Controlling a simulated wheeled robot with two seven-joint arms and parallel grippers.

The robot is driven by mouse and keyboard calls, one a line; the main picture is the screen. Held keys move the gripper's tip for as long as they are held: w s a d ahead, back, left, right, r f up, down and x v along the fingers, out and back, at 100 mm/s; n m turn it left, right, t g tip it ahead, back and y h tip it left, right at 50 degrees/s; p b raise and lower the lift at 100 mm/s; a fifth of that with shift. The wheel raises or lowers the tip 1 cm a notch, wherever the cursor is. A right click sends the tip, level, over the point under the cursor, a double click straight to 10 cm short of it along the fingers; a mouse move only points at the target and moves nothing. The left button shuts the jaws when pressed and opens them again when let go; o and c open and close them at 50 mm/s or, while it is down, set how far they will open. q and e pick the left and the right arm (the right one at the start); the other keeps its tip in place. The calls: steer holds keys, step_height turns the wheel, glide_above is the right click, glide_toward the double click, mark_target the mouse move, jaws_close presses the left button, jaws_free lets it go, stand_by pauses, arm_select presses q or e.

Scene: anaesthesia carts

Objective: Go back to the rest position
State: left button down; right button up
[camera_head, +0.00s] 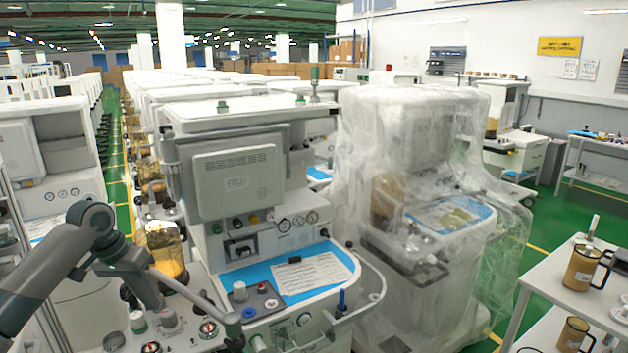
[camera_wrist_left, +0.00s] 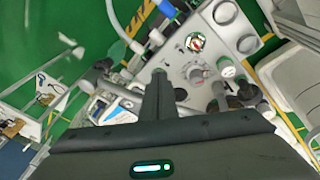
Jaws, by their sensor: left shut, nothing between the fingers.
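My left arm comes in from the left edge of the head view, bends at a dark elbow and slopes down to the right. My left gripper (camera_head: 152,298) is over the knobs and gauges at the front of the anaesthesia cart (camera_head: 236,182). In the left wrist view the dark fingers of this gripper (camera_wrist_left: 158,82) are together, with nothing between them. They point at a pale panel (camera_wrist_left: 205,70) with several knobs and a round gauge; contact cannot be told. My right gripper is in neither view.
A plastic-wrapped cart (camera_head: 420,190) stands to the right of the near cart. A white side table (camera_head: 540,275) with brown mugs (camera_head: 582,268) is at the lower right. Rows of carts fill the back left. Green floor shows between the wrapped cart and the side table.

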arm_select(q)
steer(key=s+d+f+m, duration=0.2)
steer(key=s+d+f, duration=0.75)
steer(key=f, duration=0.35)
steer(key=s+d+f+m, duration=0.1)
steer(key=s+d+f, duration=0.8)
steer(key=f, duration=0.4)
steer(key=s+a+f+n+t+y, duration=0.1)
steer(key=s+a+n+t+y, duration=0.15)
steer(key=s, duration=2.35)
step_height(320, 180, down, 28)
steer(key=s+g, duration=0.1)
steer(key=g, duration=0.1)
steer(key=s+a+f+g+b, duration=0.1)
steer(key=s+a+f, duration=0.2)
steer(key=s+f, duration=1.5)
steer(key=shift+s+a+f, duration=0.2)
steer(key=shift+s+f, duration=0.1)
steer(key=shift+f, duration=0.35)
